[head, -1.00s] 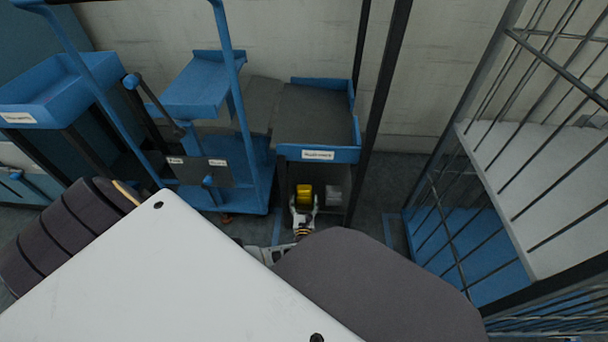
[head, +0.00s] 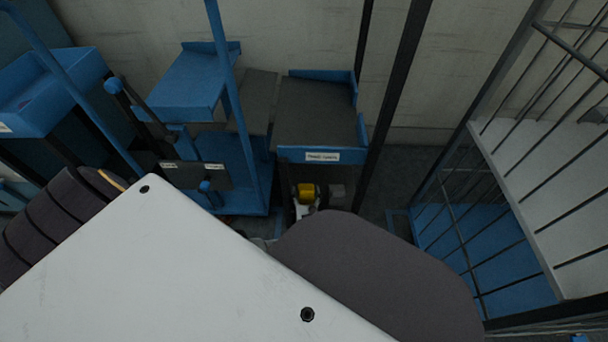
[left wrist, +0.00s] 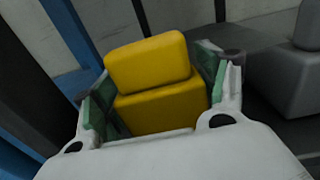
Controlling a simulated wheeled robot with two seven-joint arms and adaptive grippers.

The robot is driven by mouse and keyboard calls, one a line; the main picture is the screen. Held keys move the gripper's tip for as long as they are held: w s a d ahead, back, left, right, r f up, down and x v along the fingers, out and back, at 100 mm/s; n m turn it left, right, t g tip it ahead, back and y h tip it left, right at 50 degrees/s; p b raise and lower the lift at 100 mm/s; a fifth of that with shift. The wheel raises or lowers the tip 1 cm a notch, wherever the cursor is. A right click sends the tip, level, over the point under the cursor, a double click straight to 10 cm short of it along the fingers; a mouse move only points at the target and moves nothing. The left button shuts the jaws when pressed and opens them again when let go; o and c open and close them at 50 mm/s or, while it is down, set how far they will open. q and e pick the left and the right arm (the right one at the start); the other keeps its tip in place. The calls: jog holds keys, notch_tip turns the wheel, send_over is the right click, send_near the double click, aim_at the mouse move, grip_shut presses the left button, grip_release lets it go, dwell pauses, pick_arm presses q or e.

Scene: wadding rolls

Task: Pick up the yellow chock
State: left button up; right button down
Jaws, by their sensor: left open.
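The yellow chock (head: 306,190) sits low under the labelled blue-edged shelf in the head view. In the left wrist view the yellow chock (left wrist: 155,80) is a stepped block, its upper part offset on the lower one. My left gripper (left wrist: 160,95) is open, with a green-padded finger on either side of the chock. The chock's lower front is hidden by the gripper body. In the head view only a small pale part of my left gripper (head: 305,207) shows; my arm hides the rest. My right gripper is not in view.
A grey block (head: 337,192) stands just right of the chock; it also shows in the left wrist view (left wrist: 288,80). The shelf (head: 318,155) hangs above. A dark post (head: 392,90) rises at right, with a barred cage (head: 500,200) beyond it.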

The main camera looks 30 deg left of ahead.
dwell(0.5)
pick_arm(q)
jog(key=c, duration=1.1)
jog(key=shift+o, duration=0.2)
jog(key=shift+w+r, duration=0.1)
jog(key=shift+r, duration=0.05)
